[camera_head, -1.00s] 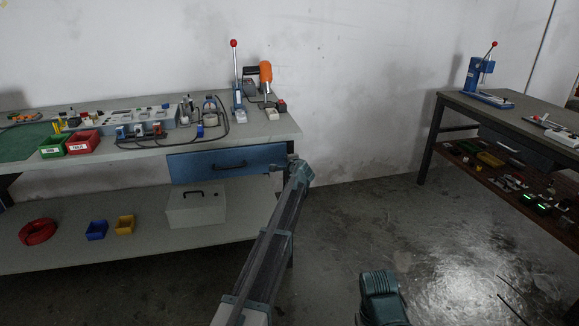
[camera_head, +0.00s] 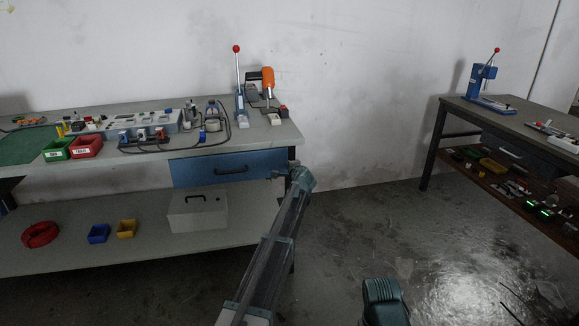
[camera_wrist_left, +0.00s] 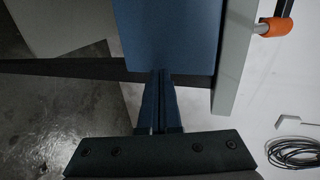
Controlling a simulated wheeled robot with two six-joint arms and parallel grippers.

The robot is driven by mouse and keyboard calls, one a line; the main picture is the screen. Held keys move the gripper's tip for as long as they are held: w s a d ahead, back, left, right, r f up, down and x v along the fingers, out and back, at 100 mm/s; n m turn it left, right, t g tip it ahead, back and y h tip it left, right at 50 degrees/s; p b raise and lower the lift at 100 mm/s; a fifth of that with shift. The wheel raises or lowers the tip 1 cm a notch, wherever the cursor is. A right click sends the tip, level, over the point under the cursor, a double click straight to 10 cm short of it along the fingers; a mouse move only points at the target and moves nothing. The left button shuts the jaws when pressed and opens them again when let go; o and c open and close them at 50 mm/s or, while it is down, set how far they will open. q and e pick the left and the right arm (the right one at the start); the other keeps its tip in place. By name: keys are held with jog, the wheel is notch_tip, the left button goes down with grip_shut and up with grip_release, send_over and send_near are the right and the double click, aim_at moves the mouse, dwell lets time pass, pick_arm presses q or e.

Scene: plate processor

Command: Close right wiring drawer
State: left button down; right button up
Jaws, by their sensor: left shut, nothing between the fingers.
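My left gripper (camera_head: 284,171) is at the right end of the drawer front. The wrist view shows its two dark fingers (camera_wrist_left: 160,75) shut together with nothing between them. Their tips overlap the lower edge of the blue drawer front (camera_wrist_left: 168,32) in that view; contact cannot be told. My right gripper is out of view.
The bench top (camera_head: 282,133) carries a lever press (camera_head: 239,97) and an orange-handled tool (camera_head: 267,78). A grey box (camera_head: 197,212) and a yellow bin (camera_head: 126,229) stand on the lower shelf. A second workbench (camera_head: 480,109) stands at right. The floor between is clear.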

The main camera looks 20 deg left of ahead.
pick_arm(q)
jog(key=f+p+v, duration=0.1)
jog(key=p+v, duration=0.2)
jog(key=v, duration=1)
jog(key=s+d+f+n+g+h, duration=0.25)
jog(key=s+d+f+g, duration=0.35)
jog(key=s, duration=0.9)
jog(key=s+d+f+n+g+h, duration=0.3)
jog(key=s+d, duration=0.5)
jog(key=s, duration=0.7)
jog(key=s+d+f+n+g+h, duration=0.1)
jog(key=s+d+f+n+g, duration=0.4)
jog(key=s, duration=1)
notch_tip(320, 180, up, 27)
jog(key=d+m+t+p, duration=0.1)
jog(key=d+m+p, duration=0.1)
jog(key=p, duration=2.5)
jog(key=shift+w+d+f+p, duration=0.2)
jog(key=shift+w+p, duration=0.1)
jog(key=shift+w, duration=0.1)
jog(key=shift+m, duration=0.25)
